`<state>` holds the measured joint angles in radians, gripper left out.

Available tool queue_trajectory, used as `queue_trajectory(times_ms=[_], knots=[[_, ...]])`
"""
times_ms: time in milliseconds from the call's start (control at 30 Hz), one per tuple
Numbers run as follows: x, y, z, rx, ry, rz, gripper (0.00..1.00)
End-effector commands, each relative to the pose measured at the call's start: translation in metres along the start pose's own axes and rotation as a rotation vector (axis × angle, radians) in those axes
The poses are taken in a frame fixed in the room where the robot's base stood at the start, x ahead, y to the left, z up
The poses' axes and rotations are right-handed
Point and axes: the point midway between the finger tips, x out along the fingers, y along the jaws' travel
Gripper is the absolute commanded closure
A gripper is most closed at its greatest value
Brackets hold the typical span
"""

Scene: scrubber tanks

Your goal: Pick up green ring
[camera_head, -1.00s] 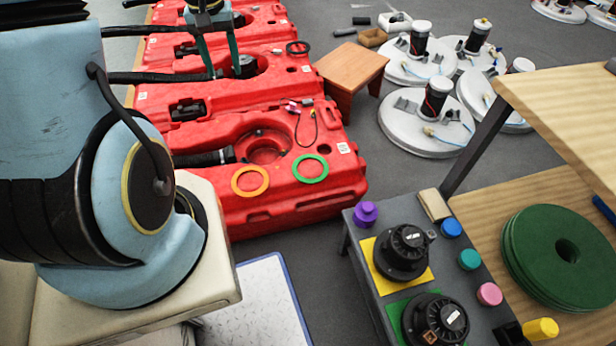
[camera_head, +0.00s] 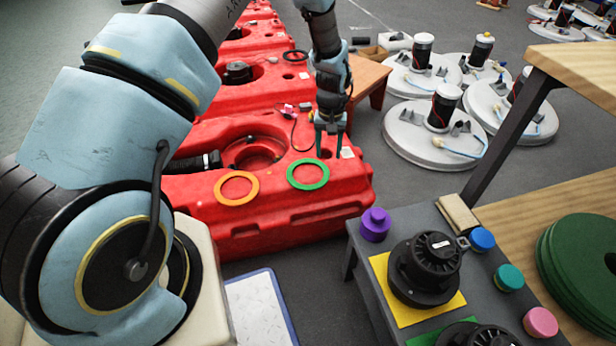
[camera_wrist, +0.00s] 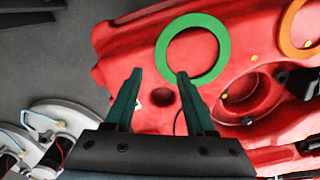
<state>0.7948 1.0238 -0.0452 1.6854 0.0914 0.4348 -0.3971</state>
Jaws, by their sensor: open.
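The green ring (camera_head: 308,187) lies flat on top of the nearest red tank (camera_head: 270,222), near its front right corner. In the wrist view the green ring (camera_wrist: 222,72) is just beyond the fingertips, mostly ahead of the right one. My gripper (camera_head: 331,150) points downward beside the ring, behind it and a little to its right in the head view. In the wrist view my gripper (camera_wrist: 160,74) has its two green fingers apart with nothing between them. The fingertips look apart from the ring; their exact height above the tank is hard to tell.
An orange ring (camera_head: 237,188) lies left of the green one. A cable with a pink connector (camera_head: 290,109) is near my gripper. A grey table (camera_head: 360,240) with motors and coloured knobs stands at front right. A wooden stool (camera_head: 372,77) and white discs (camera_head: 432,140) stand behind it.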

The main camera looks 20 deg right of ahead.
Motion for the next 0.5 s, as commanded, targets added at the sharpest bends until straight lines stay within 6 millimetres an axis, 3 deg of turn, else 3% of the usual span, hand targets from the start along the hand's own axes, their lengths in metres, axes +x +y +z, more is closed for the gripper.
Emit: queue_trajectory(times_ms=[33, 267, 500], knots=[[0.011, 0.000, 0.001, 0.000, -0.002, -0.001, 0.45], [0.028, -0.001, 0.001, 0.000, 0.000, 0.000, 0.45], [0.062, -0.002, 0.003, -0.001, -0.001, 0.000, 0.45]])
